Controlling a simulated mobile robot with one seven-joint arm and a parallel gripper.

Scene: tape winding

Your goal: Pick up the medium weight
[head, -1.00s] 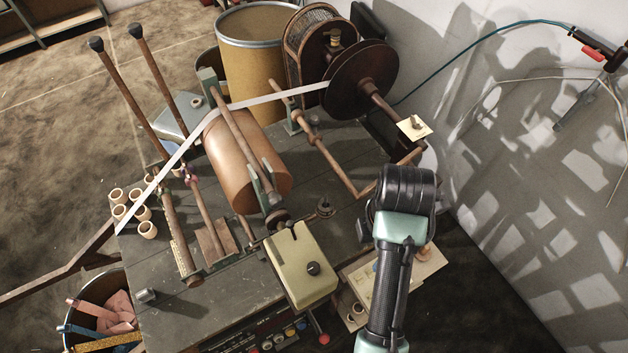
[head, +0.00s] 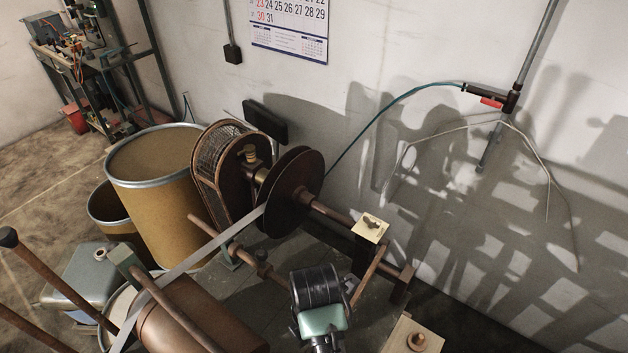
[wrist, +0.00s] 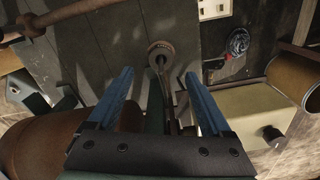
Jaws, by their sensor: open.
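I cannot make out for certain which thing is the medium weight. In the wrist view, my gripper (wrist: 158,73) is open, its two blue fingers apart with nothing held between them. A small round metal piece (wrist: 160,50) with a rod shows on the dark tabletop, just beyond and between the fingertips. In the head view, my arm's black and pale green end is at the bottom middle, and the fingers are hidden. A knobbed wooden piece (head: 415,341) sits at the bottom right, and a small pale block with a knob (head: 370,227) stands above it.
The winding machine's dark disc (head: 290,192) and copper-brown roller (head: 182,318) stand left of my arm, with a pale tape (head: 190,262) between them. A yellow drum (head: 155,200) is behind. In the wrist view, a cream box (wrist: 255,112) lies close right of the fingers.

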